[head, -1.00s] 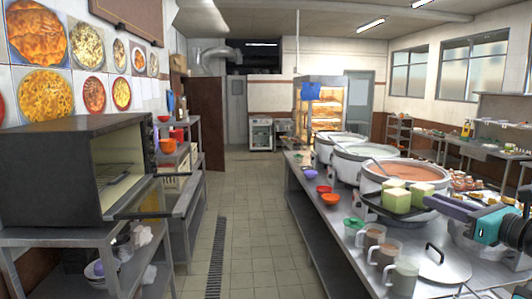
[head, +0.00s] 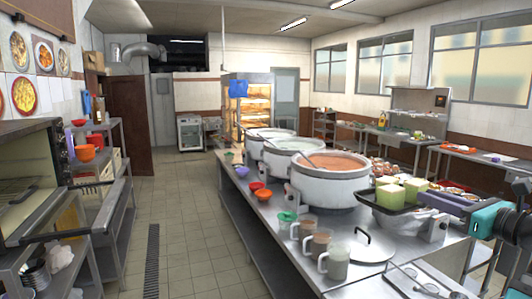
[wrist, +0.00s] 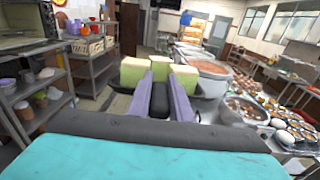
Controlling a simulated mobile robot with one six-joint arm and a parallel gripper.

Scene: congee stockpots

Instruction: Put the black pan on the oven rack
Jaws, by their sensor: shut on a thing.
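The black pan (head: 378,203) holds pale green and cream blocks (head: 390,192). My gripper (head: 437,201) is shut on the pan's handle and holds it level, in front of the pots on the right side of the head view. In the wrist view, my gripper's purple fingers (wrist: 161,97) close around the black handle (wrist: 159,100); the blocks (wrist: 135,72) show beyond, and the pan's body is mostly hidden. The oven (head: 45,150) stands at the left edge, cut off by the frame, with its door (head: 62,238) lowered open. Part of the oven rack (head: 14,196) shows inside.
A steel counter (head: 262,215) carries large pots (head: 325,180), bowls, several cups (head: 320,246) and a lid (head: 370,247). Metal shelves (head: 112,195) stand beyond the oven. The tiled aisle (head: 190,220) between oven and counter is clear.

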